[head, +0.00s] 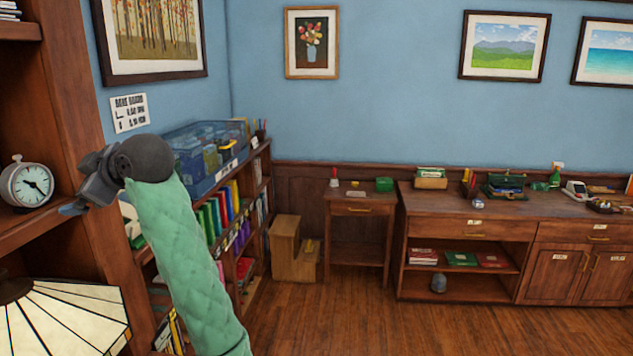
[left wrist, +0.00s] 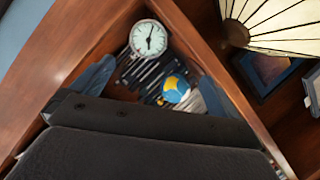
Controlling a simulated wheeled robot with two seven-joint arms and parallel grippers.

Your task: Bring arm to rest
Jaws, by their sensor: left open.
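My left arm, in a green quilted sleeve, rises from the bottom of the head view. Its dark left gripper (head: 80,192) is raised in front of the tall bookcase (head: 85,150) at the left, close to a round alarm clock (head: 27,184) on a shelf. In the left wrist view the gripper's two bluish fingers (left wrist: 148,92) stand wide apart with nothing held between them. Beyond them are the clock (left wrist: 148,39) and a small blue and yellow ball-like object (left wrist: 175,90), apart from the fingers. My right gripper is in neither view.
A lamp with a cream panelled shade (head: 62,318) stands below the gripper at lower left; it also shows in the wrist view (left wrist: 275,22). A low bookcase with a blue clear bin (head: 190,155) runs behind my arm. The wooden floor (head: 330,325) ahead is open.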

